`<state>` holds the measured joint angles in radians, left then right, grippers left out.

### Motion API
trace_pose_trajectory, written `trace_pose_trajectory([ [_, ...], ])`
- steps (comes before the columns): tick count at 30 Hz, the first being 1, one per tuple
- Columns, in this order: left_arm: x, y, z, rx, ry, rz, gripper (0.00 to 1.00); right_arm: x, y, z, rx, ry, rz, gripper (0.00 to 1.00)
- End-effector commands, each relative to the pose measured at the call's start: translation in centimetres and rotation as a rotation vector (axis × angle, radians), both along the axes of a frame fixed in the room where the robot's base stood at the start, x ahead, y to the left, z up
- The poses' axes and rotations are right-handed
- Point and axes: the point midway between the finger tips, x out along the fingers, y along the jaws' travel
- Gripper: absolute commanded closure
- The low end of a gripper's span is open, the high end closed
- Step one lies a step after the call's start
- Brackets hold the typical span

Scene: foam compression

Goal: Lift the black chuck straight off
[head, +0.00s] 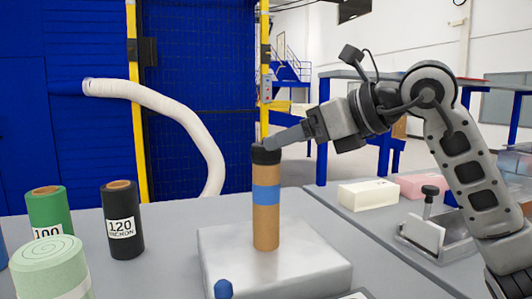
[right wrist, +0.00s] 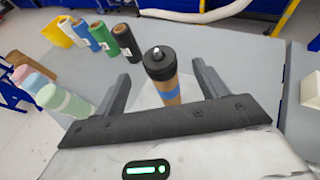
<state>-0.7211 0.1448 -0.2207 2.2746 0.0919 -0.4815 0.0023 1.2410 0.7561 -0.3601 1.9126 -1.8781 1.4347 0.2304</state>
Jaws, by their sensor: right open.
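The black chuck (head: 265,155) sits on top of an upright tan tube (head: 266,225) with a blue band. The tube stands on a pale grey block (head: 325,258). My right gripper (head: 272,143) reaches in from the right at the chuck's height. In the right wrist view the chuck (right wrist: 158,58) shows a small bright centre and lies between the two spread fingers of my right gripper (right wrist: 161,72), with visible gaps on both sides. The gripper is open and holds nothing. My left gripper is not in view.
A black roll (head: 122,225), a green roll (head: 48,210) and a pale green foam roll (head: 50,265) stand at left. A blue knob (head: 223,289) is at the block's front. A cream block (head: 367,194) and a metal fixture (head: 425,232) lie at right.

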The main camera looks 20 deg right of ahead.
Motion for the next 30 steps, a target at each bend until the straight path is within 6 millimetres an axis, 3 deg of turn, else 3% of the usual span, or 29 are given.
trace_pose_trajectory([
  [16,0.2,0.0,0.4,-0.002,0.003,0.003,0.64,4.5,3.5,-2.1,0.001,0.002,0.002,0.27],
  [25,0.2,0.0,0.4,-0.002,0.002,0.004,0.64,5.1,3.8,-2.4,-0.001,-0.001,-0.001,0.27],
  [26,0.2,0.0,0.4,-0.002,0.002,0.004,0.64,5.1,3.8,-2.4,-0.001,-0.001,0.0,0.3],
  [30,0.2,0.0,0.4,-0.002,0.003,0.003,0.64,5.1,3.8,-2.4,-0.001,-0.001,0.0,0.69],
])
